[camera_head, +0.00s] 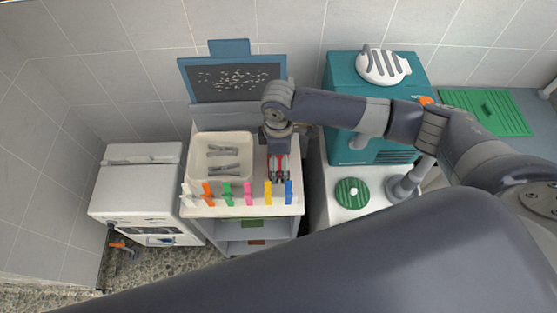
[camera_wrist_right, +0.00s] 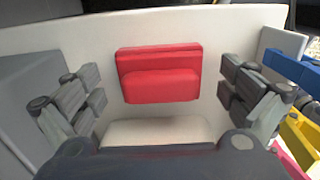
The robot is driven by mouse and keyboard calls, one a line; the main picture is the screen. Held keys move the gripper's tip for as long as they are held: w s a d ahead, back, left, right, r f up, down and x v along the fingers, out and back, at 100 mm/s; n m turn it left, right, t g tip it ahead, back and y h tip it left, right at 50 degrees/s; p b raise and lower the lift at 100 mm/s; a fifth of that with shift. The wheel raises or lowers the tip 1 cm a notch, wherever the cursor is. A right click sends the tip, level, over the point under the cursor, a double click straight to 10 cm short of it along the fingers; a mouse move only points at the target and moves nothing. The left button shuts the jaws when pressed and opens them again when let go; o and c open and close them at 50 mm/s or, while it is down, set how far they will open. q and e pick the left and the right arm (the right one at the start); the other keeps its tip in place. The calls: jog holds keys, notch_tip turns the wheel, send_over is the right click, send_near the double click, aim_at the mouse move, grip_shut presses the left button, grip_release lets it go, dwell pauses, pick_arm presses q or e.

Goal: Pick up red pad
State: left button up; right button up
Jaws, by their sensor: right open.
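The red pad (camera_wrist_right: 160,75) lies in a white compartment, in the middle of the right wrist view. It looks like a flat block with a step or a second layer along its front. In the head view only a bit of red (camera_head: 278,162) shows between my right gripper's fingers. My right gripper (camera_head: 279,179) points down over that compartment, on the right side of the cart top. It is open, with one finger on each side of the pad and a visible gap to it on both sides. My left gripper is not in view.
A cream tray (camera_head: 250,158) with grey clips stands left of the gripper. Several coloured clips, including a blue one (camera_head: 288,192), line the cart's front edge. A chalkboard (camera_head: 233,79) stands behind. A teal box (camera_head: 340,140) and a green round lid (camera_head: 352,194) are at the right.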

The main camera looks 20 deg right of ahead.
jog(key=c, duration=1.3)
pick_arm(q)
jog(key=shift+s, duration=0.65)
pick_arm(e)
jog(key=shift+o, duration=0.2)
jog(key=shift+s, duration=0.15)
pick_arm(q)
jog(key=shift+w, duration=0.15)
pick_arm(e)
jog(key=shift+r, duration=0.15)
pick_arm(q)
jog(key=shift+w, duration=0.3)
pick_arm(e)
notch_tip(320, 180, up, 10)
jog(key=shift+f, duration=0.1)
